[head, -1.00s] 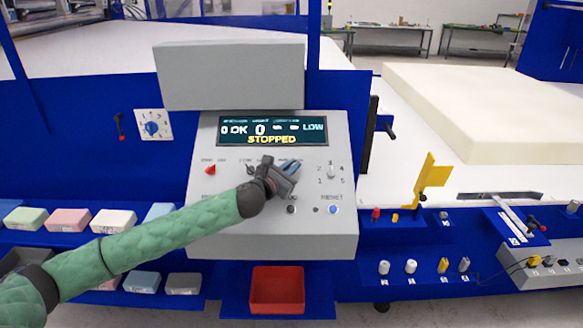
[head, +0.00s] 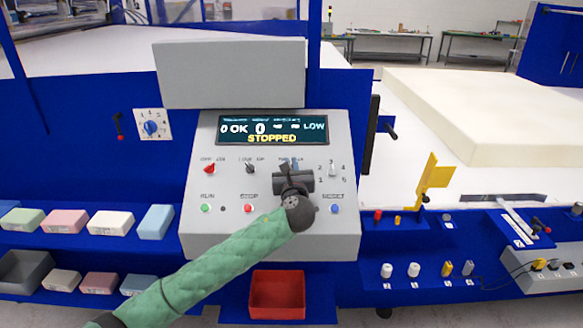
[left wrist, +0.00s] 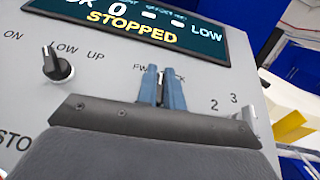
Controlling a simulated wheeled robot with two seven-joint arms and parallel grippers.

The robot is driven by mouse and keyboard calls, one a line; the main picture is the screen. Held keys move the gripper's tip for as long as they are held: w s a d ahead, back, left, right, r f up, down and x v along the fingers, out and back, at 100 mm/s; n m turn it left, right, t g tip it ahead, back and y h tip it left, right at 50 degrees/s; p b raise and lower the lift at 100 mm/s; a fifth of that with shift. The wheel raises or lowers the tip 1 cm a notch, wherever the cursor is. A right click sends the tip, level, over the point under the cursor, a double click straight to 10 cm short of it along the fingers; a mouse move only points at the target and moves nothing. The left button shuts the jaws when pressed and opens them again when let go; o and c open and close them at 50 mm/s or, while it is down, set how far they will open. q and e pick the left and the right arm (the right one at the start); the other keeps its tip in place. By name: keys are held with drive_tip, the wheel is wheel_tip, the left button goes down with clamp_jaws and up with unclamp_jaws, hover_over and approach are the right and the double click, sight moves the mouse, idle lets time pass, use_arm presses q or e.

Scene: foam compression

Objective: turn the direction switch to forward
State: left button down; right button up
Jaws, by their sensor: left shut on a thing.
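The direction switch (left wrist: 160,90) is on the sloped grey control panel, below the display, between the partly covered labels FWD and one ending in CK. My left gripper (left wrist: 162,87) has its two blue fingers closed around the switch in the left wrist view. In the head view my left gripper (head: 295,166) reaches the panel from below, and its body and fingers hide the switch there. Which way the knob points is hard to tell. The display (head: 260,130) reads STOPPED and LOW. My right gripper is not in view.
Left of the gripper are a black LOW/UP knob (left wrist: 57,65) and a red knob (head: 209,168). A numbered selector (head: 332,170) stands close on the right. Green (head: 205,208), red and blue buttons line the panel's lower part. A red bin (head: 277,308) sits below.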

use_arm(q)
drive_tip(key=n+y, duration=0.2)
drive_tip(key=n+g+y, duration=0.1)
drive_tip(key=n+y, duration=0.1)
drive_tip(key=n+g+y, duration=0.1)
drive_tip(key=n+y, duration=0.1)
drive_tip(key=shift+f, duration=0.3)
drive_tip(key=shift+n+g+y, duration=0.6)
drive_tip(key=shift+n+y, duration=0.2)
drive_tip(key=shift+n, duration=0.1)
drive_tip(key=shift+n+g+y+p, duration=0.4)
drive_tip(key=shift+n+g, duration=0.1)
drive_tip(key=shift+n, duration=0.1)
drive_tip(key=shift+n+g+y, duration=0.3)
drive_tip(key=shift+n, duration=0.1)
drive_tip(key=c, duration=1.5)
unclamp_jaws()
drive_tip(key=shift+s+a, duration=0.1)
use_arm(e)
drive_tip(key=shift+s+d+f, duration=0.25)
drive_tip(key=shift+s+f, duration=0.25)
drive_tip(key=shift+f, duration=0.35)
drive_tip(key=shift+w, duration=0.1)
